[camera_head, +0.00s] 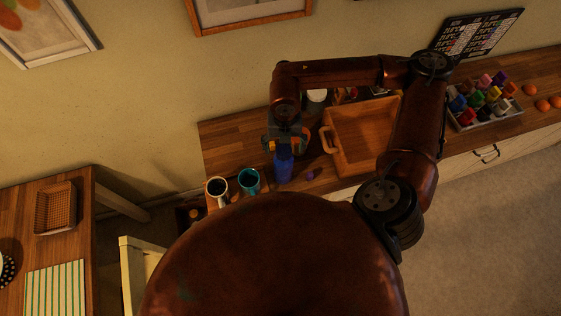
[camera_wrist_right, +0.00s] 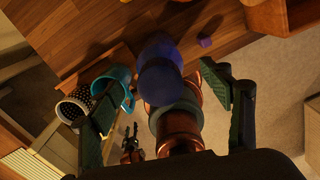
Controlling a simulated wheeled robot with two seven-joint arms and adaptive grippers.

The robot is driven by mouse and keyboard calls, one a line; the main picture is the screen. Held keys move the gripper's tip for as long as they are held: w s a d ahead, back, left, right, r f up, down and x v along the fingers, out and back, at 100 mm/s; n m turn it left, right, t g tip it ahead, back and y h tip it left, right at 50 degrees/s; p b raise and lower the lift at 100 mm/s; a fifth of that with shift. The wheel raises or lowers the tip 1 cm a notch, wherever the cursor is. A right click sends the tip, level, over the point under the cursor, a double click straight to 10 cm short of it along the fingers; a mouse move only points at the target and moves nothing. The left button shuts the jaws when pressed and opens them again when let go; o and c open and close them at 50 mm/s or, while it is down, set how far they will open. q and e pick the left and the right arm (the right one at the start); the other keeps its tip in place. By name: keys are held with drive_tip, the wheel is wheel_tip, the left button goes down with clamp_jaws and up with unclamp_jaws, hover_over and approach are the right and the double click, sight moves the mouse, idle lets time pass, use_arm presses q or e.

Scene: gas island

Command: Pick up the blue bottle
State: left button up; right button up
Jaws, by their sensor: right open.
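The blue bottle (camera_head: 284,165) stands near the front edge of the wooden counter, just below my right gripper (camera_head: 285,137) in the head view. In the right wrist view the blue bottle (camera_wrist_right: 160,79) shows between the two spread fingers of my right gripper (camera_wrist_right: 157,88). The gripper is open, with a gap visible on the finger's side at right. I cannot tell how far down the bottle the fingers reach. The upper part of the bottle is hidden by the gripper in the head view. My left gripper does not show clearly in either view.
A teal mug (camera_head: 249,181) and a dark patterned mug (camera_head: 217,188) stand left of the bottle. A small purple object (camera_head: 310,175) lies right of it. A wooden tray (camera_head: 340,153) with handles is further right, then a box of colourful items (camera_head: 487,123).

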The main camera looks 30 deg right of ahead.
sight(283, 166)
drive_tip(key=shift+s+a+f, duration=0.1)
drive_tip(key=shift+s+f, duration=0.05)
drive_tip(key=shift+f, duration=0.35)
drive_tip(key=shift+s+f, duration=0.15)
drive_tip(key=shift+f, duration=0.2)
wheel_tip(283, 166, down, 5)
drive_tip(key=shift+f+p, duration=0.1)
drive_tip(key=shift+p, duration=1.05)
drive_tip(key=c, duration=0.3)
drive_tip(key=shift+w, duration=0.2)
clamp_jaws()
